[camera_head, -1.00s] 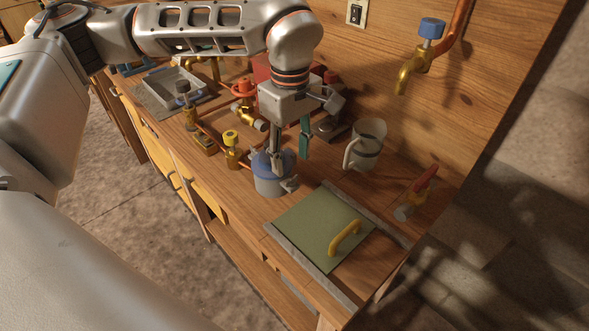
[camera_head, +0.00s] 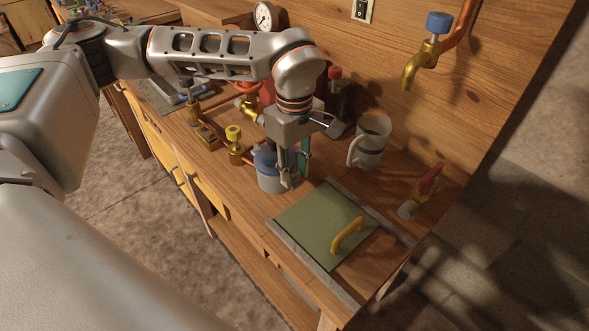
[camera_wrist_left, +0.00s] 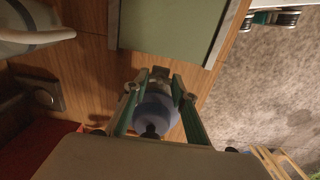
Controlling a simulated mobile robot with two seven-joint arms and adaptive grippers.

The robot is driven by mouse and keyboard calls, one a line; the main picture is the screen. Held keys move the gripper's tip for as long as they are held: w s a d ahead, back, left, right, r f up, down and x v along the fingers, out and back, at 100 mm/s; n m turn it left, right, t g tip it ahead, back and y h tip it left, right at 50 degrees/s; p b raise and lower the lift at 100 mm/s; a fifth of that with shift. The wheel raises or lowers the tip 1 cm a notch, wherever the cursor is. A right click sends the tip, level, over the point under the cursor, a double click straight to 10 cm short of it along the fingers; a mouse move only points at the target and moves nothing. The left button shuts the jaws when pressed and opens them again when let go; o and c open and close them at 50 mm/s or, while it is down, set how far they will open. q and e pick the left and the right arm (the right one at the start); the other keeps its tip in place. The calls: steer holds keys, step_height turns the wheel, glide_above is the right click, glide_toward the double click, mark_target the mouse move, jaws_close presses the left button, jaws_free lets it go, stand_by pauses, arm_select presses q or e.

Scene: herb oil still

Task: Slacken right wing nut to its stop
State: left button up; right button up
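A grey pot with a blue lid (camera_head: 268,170) stands on the wooden bench; the lid also shows in the left wrist view (camera_wrist_left: 152,115). A small grey metal fitting (camera_wrist_left: 160,73) sits at the pot's edge, possibly the right wing nut; its shape is too small and dark to make out. My left gripper (camera_head: 293,177) points down at the pot's right side. In the left wrist view its fingers (camera_wrist_left: 156,88) are apart, on either side of the lid, with the tips close to the fitting. Contact cannot be told. My right gripper is not in view.
A green panel with a yellow handle (camera_head: 312,228) lies in front right of the pot. A white mug (camera_head: 369,143) stands behind right. A red-handled tap (camera_head: 425,185) is at the right.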

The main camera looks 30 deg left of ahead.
arm_select(q)
steer(key=shift+r+n+p, duration=0.1)
steer(key=shift+n+p, duration=0.5)
steer(key=shift+n, duration=0.4)
steer(key=n+p, duration=0.1)
steer(key=n, duration=0.2)
steer(key=shift+n, duration=0.6)
steer(key=o, duration=1.1)
